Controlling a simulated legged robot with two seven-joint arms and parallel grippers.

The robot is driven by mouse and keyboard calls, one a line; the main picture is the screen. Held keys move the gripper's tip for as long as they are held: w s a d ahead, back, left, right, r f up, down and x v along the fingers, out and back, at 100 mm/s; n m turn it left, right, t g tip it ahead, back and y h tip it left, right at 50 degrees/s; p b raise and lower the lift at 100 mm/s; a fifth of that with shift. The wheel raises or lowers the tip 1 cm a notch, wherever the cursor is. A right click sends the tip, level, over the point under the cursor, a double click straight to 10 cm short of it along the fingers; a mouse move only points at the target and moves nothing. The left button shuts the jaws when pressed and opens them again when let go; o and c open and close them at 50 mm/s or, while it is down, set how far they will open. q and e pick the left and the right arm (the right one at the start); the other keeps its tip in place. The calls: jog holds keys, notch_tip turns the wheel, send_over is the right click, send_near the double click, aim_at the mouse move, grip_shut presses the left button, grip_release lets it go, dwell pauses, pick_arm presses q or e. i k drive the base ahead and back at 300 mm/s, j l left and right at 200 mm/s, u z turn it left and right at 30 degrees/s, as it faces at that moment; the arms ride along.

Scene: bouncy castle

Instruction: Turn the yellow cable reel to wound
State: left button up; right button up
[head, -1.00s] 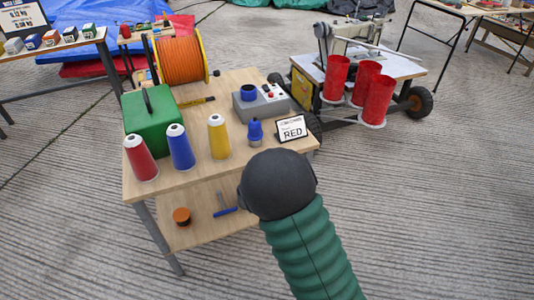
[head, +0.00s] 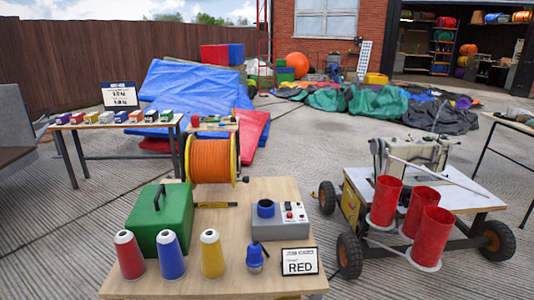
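The yellow cable reel (head: 236,157) stands upright behind the near wooden table (head: 222,274). It has yellow side flanges and orange cable (head: 211,160) around its drum. A dark knob or handle shows at its right side. Neither of my grippers shows in the head view, so I see nothing touching the reel.
On the near table are a green case (head: 160,219), red, blue and yellow thread cones, a grey box (head: 280,221), a blue bottle and a RED sign (head: 299,262). A wheeled sewing-machine cart (head: 461,199) with red cylinders stands at right. Concrete lies between cart and table.

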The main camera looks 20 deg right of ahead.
aim_at(207, 161)
jog(key=i+l, duration=0.1)
jog(key=l, duration=0.25)
jog(key=i+l, duration=0.1)
jog(key=l, duration=0.3)
jog(key=i+l, duration=0.1)
jog(key=l, duration=0.25)
jog(key=i+l+u, duration=0.1)
jog(key=l+u, duration=1.05)
jog(key=l, duration=0.15)
jog(key=l+u, duration=0.35)
jog(key=k+l, duration=0.05)
jog(key=l, duration=0.05)
